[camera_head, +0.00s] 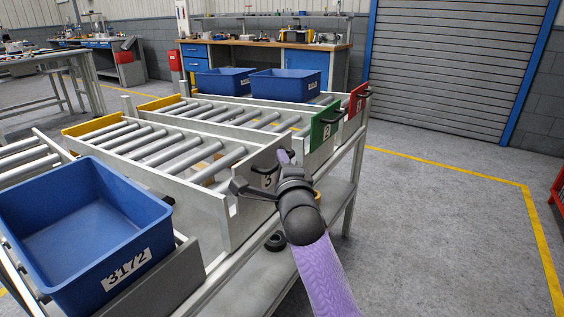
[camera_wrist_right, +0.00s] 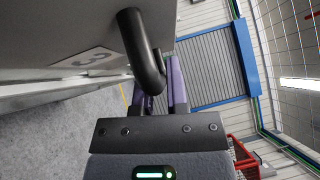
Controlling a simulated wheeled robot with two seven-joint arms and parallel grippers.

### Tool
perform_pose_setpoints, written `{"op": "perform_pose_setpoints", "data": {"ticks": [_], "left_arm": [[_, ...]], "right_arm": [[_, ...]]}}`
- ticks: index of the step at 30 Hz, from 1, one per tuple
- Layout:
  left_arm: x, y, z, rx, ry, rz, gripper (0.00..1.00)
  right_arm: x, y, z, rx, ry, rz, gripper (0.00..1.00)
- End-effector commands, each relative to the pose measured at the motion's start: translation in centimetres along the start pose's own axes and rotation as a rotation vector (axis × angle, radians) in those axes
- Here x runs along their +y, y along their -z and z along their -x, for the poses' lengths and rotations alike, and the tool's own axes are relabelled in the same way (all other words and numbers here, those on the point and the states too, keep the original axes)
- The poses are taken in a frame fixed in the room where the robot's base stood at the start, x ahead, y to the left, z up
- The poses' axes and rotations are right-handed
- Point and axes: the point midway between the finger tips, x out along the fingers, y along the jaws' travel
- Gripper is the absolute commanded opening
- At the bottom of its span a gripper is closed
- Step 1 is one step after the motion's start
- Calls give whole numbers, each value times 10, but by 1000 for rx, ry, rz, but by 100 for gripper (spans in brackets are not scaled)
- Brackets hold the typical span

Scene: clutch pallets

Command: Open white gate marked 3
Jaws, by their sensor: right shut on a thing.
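The white gate marked 3 (camera_head: 259,160) stands upright across the front end of an empty roller lane. Its face and number label also show in the right wrist view (camera_wrist_right: 60,30). A black curved handle (camera_wrist_right: 140,45) sticks out from the gate. My right gripper (camera_head: 287,158) is at the gate's outer face, with its arm coming from the lower front. In the right wrist view its purple fingers (camera_wrist_right: 161,92) are shut on the handle. The gripper body hides part of the gate in the head view. My left gripper is not in view.
A green gate marked 2 (camera_head: 325,126) and a red gate (camera_head: 357,100) stand at the lanes beyond. A blue bin labelled 3172 (camera_head: 80,225) is at the near left. Two blue bins (camera_head: 285,86) sit at the back. The floor to the right (camera_head: 440,225) is clear.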

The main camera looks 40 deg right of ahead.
Motion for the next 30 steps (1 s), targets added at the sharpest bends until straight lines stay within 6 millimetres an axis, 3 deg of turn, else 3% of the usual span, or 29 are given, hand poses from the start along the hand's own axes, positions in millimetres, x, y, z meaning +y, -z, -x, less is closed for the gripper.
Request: {"op": "perform_pose_setpoints", "data": {"ticks": [30], "left_arm": [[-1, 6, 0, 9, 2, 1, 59]], "right_arm": [[2, 0, 0, 0, -3, 0, 0]]}}
